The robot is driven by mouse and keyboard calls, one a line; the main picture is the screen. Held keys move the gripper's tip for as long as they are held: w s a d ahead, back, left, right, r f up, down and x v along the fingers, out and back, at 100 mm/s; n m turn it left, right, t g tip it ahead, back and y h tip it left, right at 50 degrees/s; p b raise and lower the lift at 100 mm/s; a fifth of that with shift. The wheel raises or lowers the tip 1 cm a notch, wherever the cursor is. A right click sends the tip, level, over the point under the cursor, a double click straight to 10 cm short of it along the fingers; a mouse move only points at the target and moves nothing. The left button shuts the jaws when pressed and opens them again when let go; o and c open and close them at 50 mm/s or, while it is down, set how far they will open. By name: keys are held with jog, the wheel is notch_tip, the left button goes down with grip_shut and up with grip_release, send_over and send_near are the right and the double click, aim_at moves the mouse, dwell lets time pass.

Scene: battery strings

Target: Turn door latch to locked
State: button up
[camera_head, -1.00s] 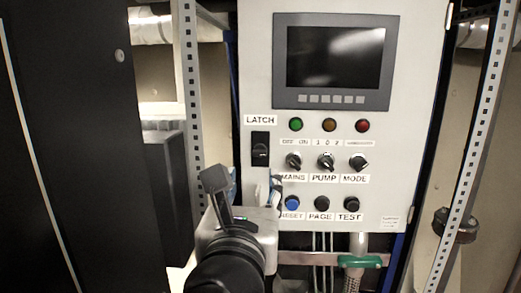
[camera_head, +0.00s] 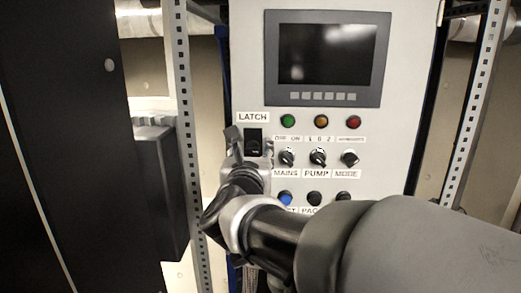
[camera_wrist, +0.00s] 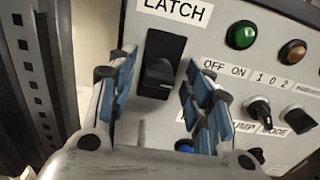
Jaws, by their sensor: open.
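The door latch (camera_head: 254,142) is a black rectangular fitting under the LATCH label on the grey cabinet door. My gripper (camera_wrist: 158,100) is open, with one blue-padded finger to the left of the latch and one to the right. I see no contact, and the depth gap is hard to tell. In the head view my gripper (camera_head: 249,148) is at the latch, and my wrist covers the area below it.
Right of the latch are the MAINS (camera_head: 286,158), PUMP (camera_head: 318,158) and MODE (camera_head: 349,158) knobs, close to my right finger. The blue RESET button (camera_head: 285,198) is below. A perforated metal post (camera_head: 182,120) stands left of the cabinet. A screen (camera_head: 325,58) is above.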

jog(key=shift+c, duration=0.4)
jog(key=c, duration=1)
jog(key=shift+o, duration=0.2)
jog(key=n+b, duration=0.2)
jog(key=n, duration=0.1)
jog(key=shift+a+n, duration=0.1)
jog(key=shift+n, duration=0.3)
jog(key=n+b, duration=0.1)
jog(key=n, duration=0.3)
jog(key=shift+n, duration=0.3)
jog(key=shift+c, duration=0.2)
jog(key=n, duration=0.4)
jog(key=shift+a+f+p, duration=0.1)
jog(key=shift+p, duration=0.2)
jog(key=shift+f+n+p, duration=0.1)
jog(key=shift+n+p, duration=0.5)
jog(key=shift+n, duration=2.2)
jog(key=shift+o, duration=0.2)
